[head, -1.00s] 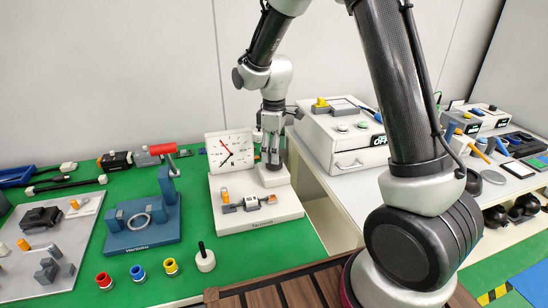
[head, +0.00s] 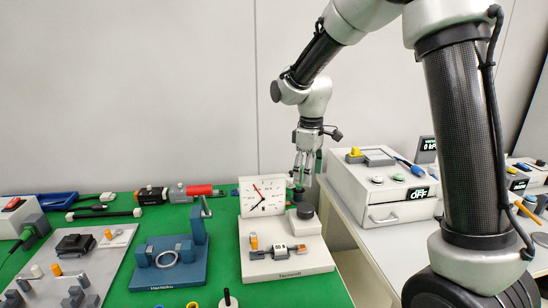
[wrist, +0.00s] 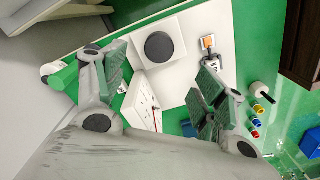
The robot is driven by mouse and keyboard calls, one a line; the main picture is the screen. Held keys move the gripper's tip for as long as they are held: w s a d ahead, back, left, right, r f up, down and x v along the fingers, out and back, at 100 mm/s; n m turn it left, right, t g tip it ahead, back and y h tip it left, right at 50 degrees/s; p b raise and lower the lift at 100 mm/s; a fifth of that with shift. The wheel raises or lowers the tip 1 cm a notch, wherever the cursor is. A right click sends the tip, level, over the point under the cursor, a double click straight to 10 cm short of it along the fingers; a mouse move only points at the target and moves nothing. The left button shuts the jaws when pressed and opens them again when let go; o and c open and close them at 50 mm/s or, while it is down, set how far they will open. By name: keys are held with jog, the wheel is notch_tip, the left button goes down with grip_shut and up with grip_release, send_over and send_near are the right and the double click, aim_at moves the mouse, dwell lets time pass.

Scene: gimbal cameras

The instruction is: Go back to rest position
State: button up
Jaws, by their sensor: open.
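My gripper (head: 303,180) points down with its fingers apart and empty. In the head view it hangs just above and behind the dark round knob (head: 305,211) on the white dial device (head: 290,267). The device has an upright square gauge (head: 262,196) with a red and a black needle. In the wrist view the two green-padded fingers (wrist: 160,85) frame the knob (wrist: 159,47), with a gap to it. The gauge shows edge-on between the fingers (wrist: 142,102).
A blue fixture (head: 168,262) and a grey board (head: 70,262) lie left on the green table. A red-tipped cylindrical tool (head: 180,193) lies behind them. A white control box (head: 385,190) stands right on a white bench. The wall behind is bare.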

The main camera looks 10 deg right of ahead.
jog(key=s+d+r+m+t, duration=0.1)
jog(key=s+d+r+m, duration=0.2)
jog(key=s, duration=0.6)
jog(key=s+d+r+m+t, duration=0.2)
jog(key=s+d+r+m, duration=0.2)
jog(key=s+d, duration=0.3)
jog(key=s+d+r+m+t, duration=0.1)
jog(key=s+d+r+m, duration=0.2)
jog(key=s, duration=0.8)
jog(key=shift+d+r+m, duration=0.3)
jog(key=shift+d+r, duration=0.4)
jog(key=shift+d, duration=0.2)
jog(key=shift+c, duration=0.3)
